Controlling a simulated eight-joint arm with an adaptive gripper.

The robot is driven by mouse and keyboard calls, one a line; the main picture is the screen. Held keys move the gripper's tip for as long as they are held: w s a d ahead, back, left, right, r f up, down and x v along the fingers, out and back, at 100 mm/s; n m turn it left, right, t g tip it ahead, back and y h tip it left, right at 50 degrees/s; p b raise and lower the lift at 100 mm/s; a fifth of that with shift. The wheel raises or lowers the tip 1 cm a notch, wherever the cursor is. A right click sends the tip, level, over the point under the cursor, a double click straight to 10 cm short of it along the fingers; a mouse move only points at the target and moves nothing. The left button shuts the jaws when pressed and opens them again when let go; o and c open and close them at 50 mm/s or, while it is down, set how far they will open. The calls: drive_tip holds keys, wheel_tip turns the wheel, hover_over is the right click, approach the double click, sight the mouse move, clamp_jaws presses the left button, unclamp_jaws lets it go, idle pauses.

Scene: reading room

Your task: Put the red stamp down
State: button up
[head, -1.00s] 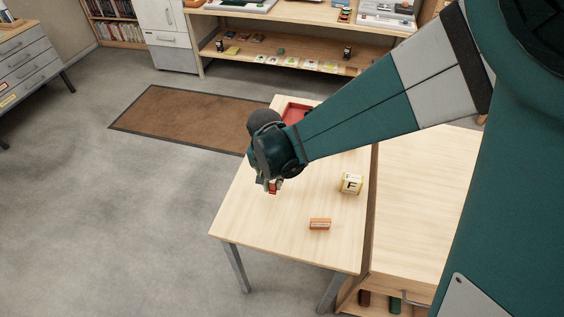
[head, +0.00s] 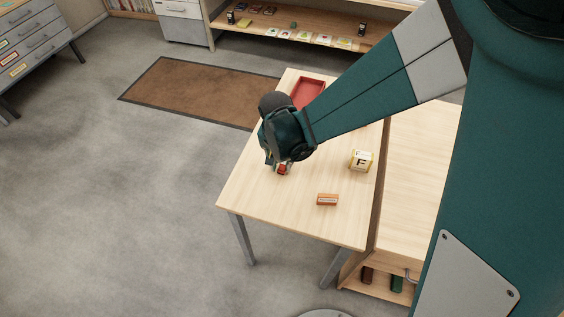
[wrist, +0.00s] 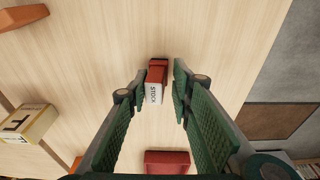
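The red stamp (wrist: 157,72), with a white face reading "STOCK", is between my fingertips in the wrist view. In the head view only a small part of the stamp (head: 283,169) shows under my gripper (head: 279,167), at the table top. My gripper (wrist: 160,92) is open around the stamp, with a narrow gap showing beside it, clearest on the right. The hand hides most of the stamp in the head view, and its contact with the table is hard to make out.
A brown mat (head: 200,92) lies on the floor.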

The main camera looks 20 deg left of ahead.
sight(280, 171)
drive_tip(key=shift+o, duration=0.7)
drive_tip(key=shift+r, duration=0.1)
drive_tip(key=shift+r, duration=0.15)
wheel_tip(280, 171, up, 12)
drive_tip(key=s+p, duration=0.1)
drive_tip(key=p, duration=0.1)
drive_tip(key=shift+s, duration=0.35)
idle(0.6)
drive_tip(key=s+d+r+t, duration=0.1)
drive_tip(key=d+r, duration=0.4)
drive_tip(key=d, duration=0.5)
drive_tip(key=s+d+r+t+y, duration=0.1)
drive_tip(key=d+r, duration=0.3)
drive_tip(key=d, duration=0.6)
drive_tip(key=s+d+r+t, duration=0.1)
drive_tip(key=d+r, duration=0.4)
drive_tip(key=d, duration=0.6)
drive_tip(key=s+d+r+t+h, duration=0.1)
drive_tip(key=s+d+t, duration=0.1)
drive_tip(key=s+d, duration=0.4)
drive_tip(key=d, duration=0.4)
drive_tip(key=shift+s, duration=0.2)
